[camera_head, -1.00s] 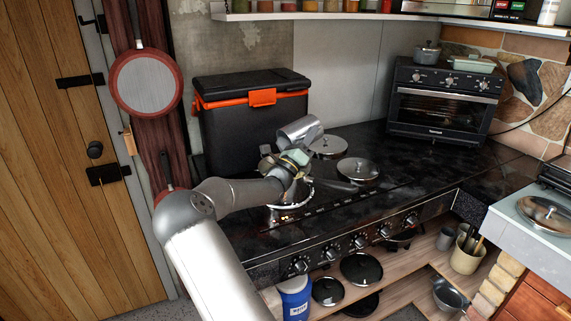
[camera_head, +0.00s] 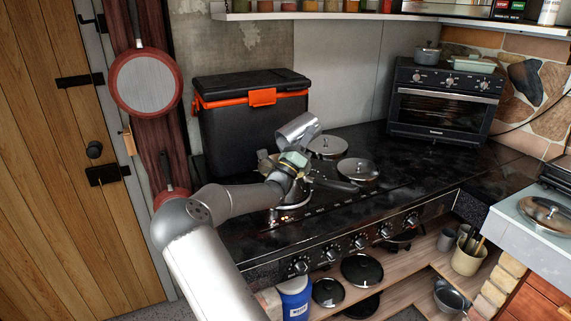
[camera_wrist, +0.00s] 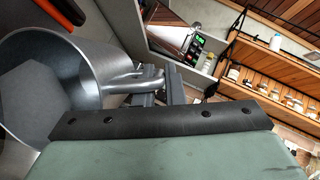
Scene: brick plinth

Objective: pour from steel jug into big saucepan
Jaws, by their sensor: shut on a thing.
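The steel jug (camera_head: 298,130) is held tilted above the stove, in front of the black box. My gripper (camera_head: 291,158) is shut on its handle. In the wrist view the jug (camera_wrist: 75,75) fills the left side, its handle between my fingers (camera_wrist: 157,86); I cannot tell what is inside. A metal pan that may be the big saucepan stands on the stove below my gripper, mostly hidden by my arm; a dark handle (camera_head: 335,184) shows to its right. No stream is visible from the jug.
Two lidded pots (camera_head: 327,147) (camera_head: 358,170) stand on the stove just right of the jug. A black box with orange trim (camera_head: 250,125) stands behind. A toaster oven (camera_head: 443,105) is at the back right; the counter before it is clear.

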